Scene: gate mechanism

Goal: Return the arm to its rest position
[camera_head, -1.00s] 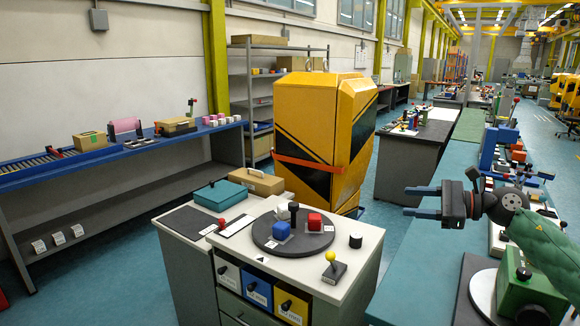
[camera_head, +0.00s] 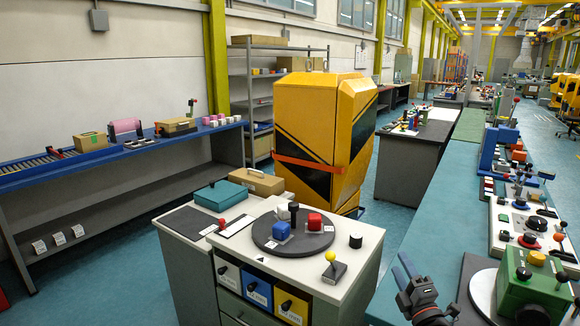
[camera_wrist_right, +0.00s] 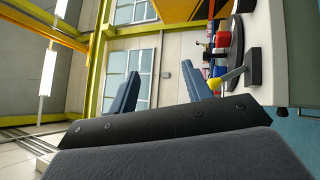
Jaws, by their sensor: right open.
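The grey cabinet top (camera_head: 370,249) stands left of the gripper. A yellow-balled lever (camera_head: 331,258) stands at the cabinet's right. My left gripper is not in view.
A green box (camera_head: 530,290) with a lever and several other devices line the bench (camera_head: 425,235) on the right. A yellow-and-black cabinet (camera_head: 325,130) stands behind the turntable. The yellow-balled lever also shows in the right wrist view (camera_wrist_right: 215,84). The bench's middle strip is clear.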

